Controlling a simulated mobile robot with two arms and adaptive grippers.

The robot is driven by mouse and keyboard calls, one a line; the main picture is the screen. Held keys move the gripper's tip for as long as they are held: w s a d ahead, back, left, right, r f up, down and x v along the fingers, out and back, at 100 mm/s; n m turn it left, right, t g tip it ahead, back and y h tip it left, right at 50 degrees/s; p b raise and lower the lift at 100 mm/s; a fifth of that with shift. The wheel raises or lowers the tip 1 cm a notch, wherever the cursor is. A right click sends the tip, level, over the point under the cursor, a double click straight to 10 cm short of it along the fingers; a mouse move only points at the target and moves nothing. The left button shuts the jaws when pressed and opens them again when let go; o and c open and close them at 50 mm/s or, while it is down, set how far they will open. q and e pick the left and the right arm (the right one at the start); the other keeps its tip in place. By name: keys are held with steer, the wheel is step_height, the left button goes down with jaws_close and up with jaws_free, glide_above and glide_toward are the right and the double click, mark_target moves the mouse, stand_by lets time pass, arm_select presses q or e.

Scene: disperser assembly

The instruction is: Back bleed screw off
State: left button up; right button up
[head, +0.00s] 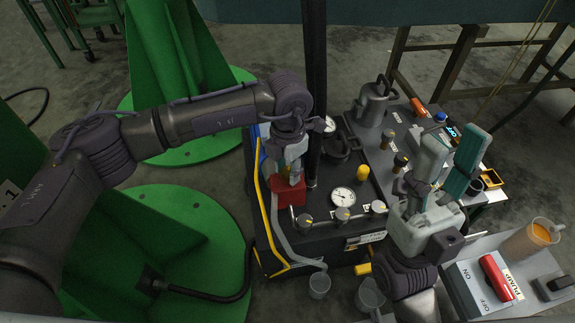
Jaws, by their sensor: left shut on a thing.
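My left gripper (293,172) reaches down from the left over a red block (289,191) at the left side of the black machine (335,238). Its fingers are shut on a small brass-coloured bleed screw (286,171) just above the block. The fingers hide most of the screw, so I cannot tell whether it still touches the block. My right gripper (456,146) is at the right of the machine, with its two teal fingers apart and nothing between them.
A yellow hose (261,215) and a grey hose run down beside the red block. A black post (315,90) stands close behind the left gripper. A pressure gauge (343,197) and several knobs sit on the machine. A cup (541,235) and a red-handled switch box (494,279) are at lower right.

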mark_target(287, 173)
arm_select(q)
steer(key=shift+n, duration=0.4)
steer(key=o, duration=1.1)
steer(key=shift+o, duration=0.2)
step_height(287, 173, up, 12)
steer(key=shift+a, duration=0.1)
